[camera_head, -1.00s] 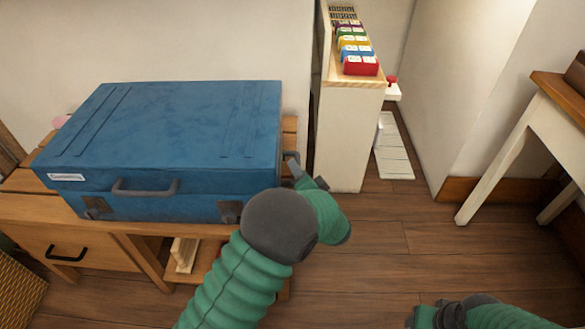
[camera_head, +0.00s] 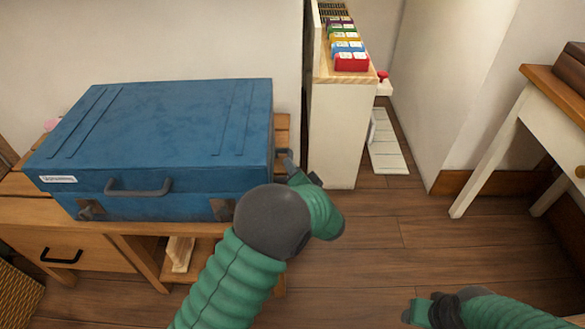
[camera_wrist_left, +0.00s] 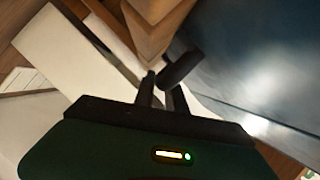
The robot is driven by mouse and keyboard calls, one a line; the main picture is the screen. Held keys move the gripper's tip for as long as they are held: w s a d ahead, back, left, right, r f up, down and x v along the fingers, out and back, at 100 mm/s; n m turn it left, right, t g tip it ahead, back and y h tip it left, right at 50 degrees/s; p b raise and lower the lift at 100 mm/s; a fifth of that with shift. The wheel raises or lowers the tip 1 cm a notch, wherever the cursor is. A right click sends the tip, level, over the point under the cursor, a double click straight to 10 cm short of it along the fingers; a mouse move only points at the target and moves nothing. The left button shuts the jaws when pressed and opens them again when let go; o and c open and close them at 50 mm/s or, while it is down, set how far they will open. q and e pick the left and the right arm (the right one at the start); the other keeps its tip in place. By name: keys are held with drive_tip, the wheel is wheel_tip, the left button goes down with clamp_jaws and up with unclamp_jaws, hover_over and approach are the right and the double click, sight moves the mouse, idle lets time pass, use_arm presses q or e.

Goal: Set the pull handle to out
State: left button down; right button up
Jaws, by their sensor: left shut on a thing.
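A blue suitcase (camera_head: 150,125) lies flat on a wooden bench. A dark pull handle (camera_head: 283,152) shows at its right side, partly hidden by my left gripper (camera_head: 290,165). In the left wrist view the dark handle bar (camera_wrist_left: 181,68) sits at the tips of my left gripper (camera_wrist_left: 163,85), beside the blue suitcase side (camera_wrist_left: 265,60). The fingers are shut on it. How far the handle stands out from the case is hard to tell. My right gripper (camera_head: 417,312) is low at the bottom right, away from the case; its jaws are too small to read.
A grey carry handle (camera_head: 138,188) is on the suitcase front. The wooden bench (camera_head: 60,215) has a drawer and an open shelf. A white shelf unit (camera_head: 335,130) with coloured boxes stands just right of the case. A white-legged table (camera_head: 500,135) is at the right. Open floor lies between.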

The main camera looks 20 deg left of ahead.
use_arm(q)
drive_tip(key=shift+s+d+f, duration=0.1)
drive_tip(key=shift+f, duration=0.1)
idle(0.6)
use_arm(e)
drive_tip(key=shift+r, duration=0.1)
